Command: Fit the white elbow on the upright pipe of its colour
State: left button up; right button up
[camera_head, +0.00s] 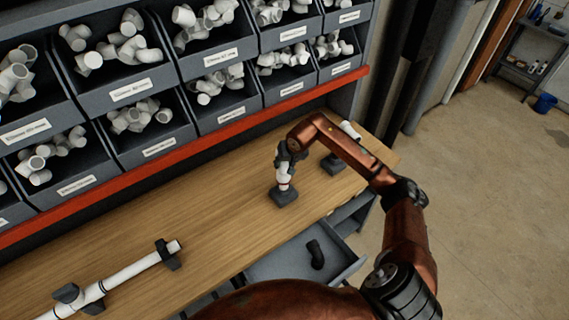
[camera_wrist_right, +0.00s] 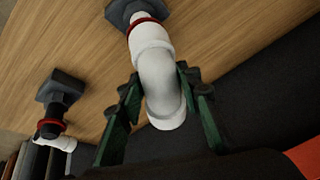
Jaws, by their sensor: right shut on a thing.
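The white elbow (camera_wrist_right: 160,85) sits between the fingers of my right gripper (camera_wrist_right: 159,78), which is shut on it. In the head view my right gripper (camera_head: 289,155) is above a dark square base (camera_head: 284,196) that carries an upright white pipe with a red ring. In the wrist view the elbow's far end lines up with this pipe, just above the red ring (camera_wrist_right: 142,23). It appears to meet the pipe, but I cannot tell how deeply it is seated. My left gripper is not in view.
A second dark base (camera_wrist_right: 63,85) has a red ring and a white fitting (camera_wrist_right: 58,141). An open drawer (camera_head: 341,258) holds a dark elbow (camera_head: 316,254). A long white pipe (camera_head: 133,270) lies in dark supports on the bench (camera_head: 215,215). Bins of white fittings (camera_head: 128,90) stand behind.

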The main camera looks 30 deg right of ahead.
jog(key=o, duration=1.3)
jog(key=v, duration=1.2)
